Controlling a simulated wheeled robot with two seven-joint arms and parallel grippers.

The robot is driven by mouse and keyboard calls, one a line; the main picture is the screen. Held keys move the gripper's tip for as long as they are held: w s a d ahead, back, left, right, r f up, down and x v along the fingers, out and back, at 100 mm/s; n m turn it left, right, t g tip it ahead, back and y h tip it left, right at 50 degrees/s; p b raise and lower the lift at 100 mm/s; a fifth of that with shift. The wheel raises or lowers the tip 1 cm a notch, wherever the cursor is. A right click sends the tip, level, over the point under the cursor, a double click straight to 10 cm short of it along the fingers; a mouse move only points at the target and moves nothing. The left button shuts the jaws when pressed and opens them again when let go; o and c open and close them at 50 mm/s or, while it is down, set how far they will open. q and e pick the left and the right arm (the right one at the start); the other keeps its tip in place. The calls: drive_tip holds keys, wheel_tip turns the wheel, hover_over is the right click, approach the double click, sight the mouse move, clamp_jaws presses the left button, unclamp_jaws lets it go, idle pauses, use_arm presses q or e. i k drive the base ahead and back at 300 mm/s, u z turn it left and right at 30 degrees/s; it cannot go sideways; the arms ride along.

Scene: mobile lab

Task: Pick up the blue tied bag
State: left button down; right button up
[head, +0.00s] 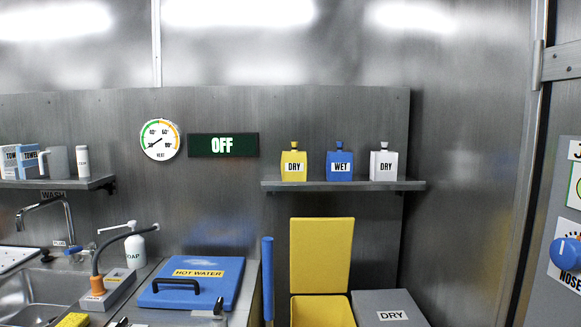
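I see no blue tied bag in the head view. Neither of my grippers can be made out.
A yellow bin (322,311) stands low with its lid (321,255) raised. A grey box labelled DRY (391,306) is right of it. The sink (40,292), tap and soap bottle (135,245) are at the left. A door with a blue knob is at the right edge.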

sight(339, 163)
drive_tip(key=u, duration=0.45)
drive_tip(key=i, duration=1.05)
drive_tip(key=z, duration=0.55)
